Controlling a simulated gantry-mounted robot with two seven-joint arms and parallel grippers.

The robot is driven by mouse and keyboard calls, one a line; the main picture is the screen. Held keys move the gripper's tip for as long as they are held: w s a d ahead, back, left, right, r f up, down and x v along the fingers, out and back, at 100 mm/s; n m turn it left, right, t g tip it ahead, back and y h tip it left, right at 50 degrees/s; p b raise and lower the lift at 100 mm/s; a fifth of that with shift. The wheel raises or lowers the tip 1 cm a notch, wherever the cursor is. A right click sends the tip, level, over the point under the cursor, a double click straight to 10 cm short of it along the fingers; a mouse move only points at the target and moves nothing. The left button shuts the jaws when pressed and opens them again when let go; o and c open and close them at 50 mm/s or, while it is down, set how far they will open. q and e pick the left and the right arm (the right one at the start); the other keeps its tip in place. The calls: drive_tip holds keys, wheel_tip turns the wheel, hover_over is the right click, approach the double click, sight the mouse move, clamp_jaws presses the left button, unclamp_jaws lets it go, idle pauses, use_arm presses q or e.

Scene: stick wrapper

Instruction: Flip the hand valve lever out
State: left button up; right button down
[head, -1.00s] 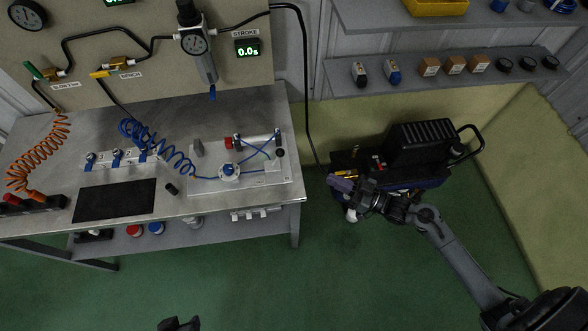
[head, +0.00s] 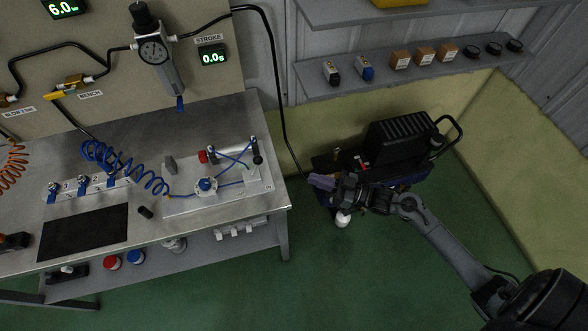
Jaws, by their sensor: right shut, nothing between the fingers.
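My right gripper (head: 322,182) is at the left side of the dark compressor (head: 400,147) on the floor, right of the bench. Its fingers are shut with nothing between them. Whether they touch the compressor is hard to tell. No part is clearly marked as the hand valve. On the wall panel, a yellow lever (head: 54,95) sits on a brass fitting above the BENCH label. On the bench plate (head: 228,198) are a blue-topped round part (head: 207,186), a red knob (head: 203,156) and a black knob (head: 257,160). My left gripper is out of view.
The steel bench (head: 262,118) fills the left side. A black hose (head: 283,110) hangs between it and the compressor. A wall shelf (head: 420,75) with small boxes is above. The green floor (head: 340,280) in front is clear.

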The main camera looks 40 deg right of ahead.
approach(257, 165)
drive_tip(key=w, duration=0.1)
drive_tip(key=w+a, duration=0.1)
drive_tip(key=w, duration=0.1)
drive_tip(key=w+a+r, duration=0.1)
drive_tip(key=w, duration=0.1)
drive_tip(key=shift+w+a, duration=0.1)
drive_tip(key=shift+a, duration=0.1)
idle(0.3)
